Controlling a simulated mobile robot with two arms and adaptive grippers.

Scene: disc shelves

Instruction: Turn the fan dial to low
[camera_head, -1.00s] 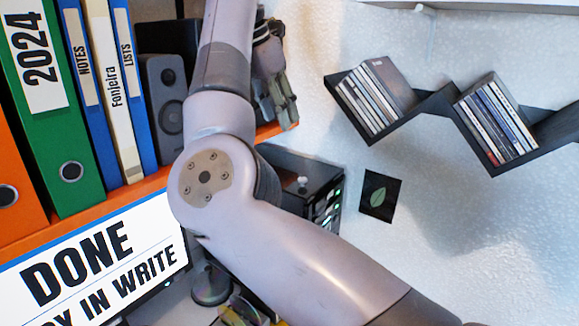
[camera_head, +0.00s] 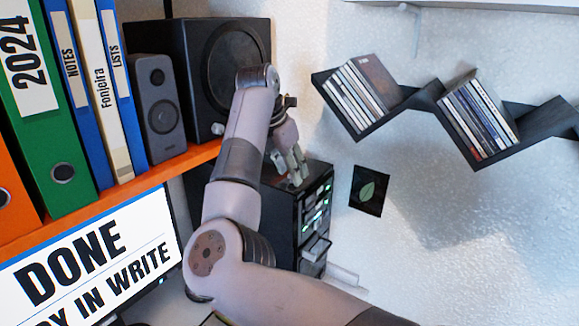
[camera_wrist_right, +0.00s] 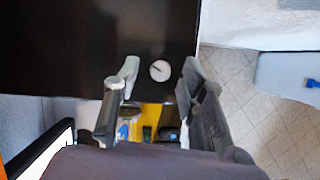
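The dial (camera_wrist_right: 160,70) is a small round white knob with a short dark mark. It sits on the dark flat top of a black box-like unit, which shows in the head view as a black tower (camera_head: 283,215) with green lights on its front. My right gripper (camera_head: 291,170) is just above that top in the head view, its fingers pointing down. In the right wrist view the gripper (camera_wrist_right: 160,65) is open, with the dial between its fingertips in the picture. Contact cannot be told. In the head view the fingers largely hide the dial. My left gripper is not in view.
A large black speaker (camera_head: 205,60) stands behind my right arm, with a small grey speaker (camera_head: 160,105) and binders (camera_head: 85,90) on an orange shelf (camera_head: 130,187). A monitor (camera_head: 95,262) is below. Zigzag disc shelves (camera_head: 365,125) hang on the right wall.

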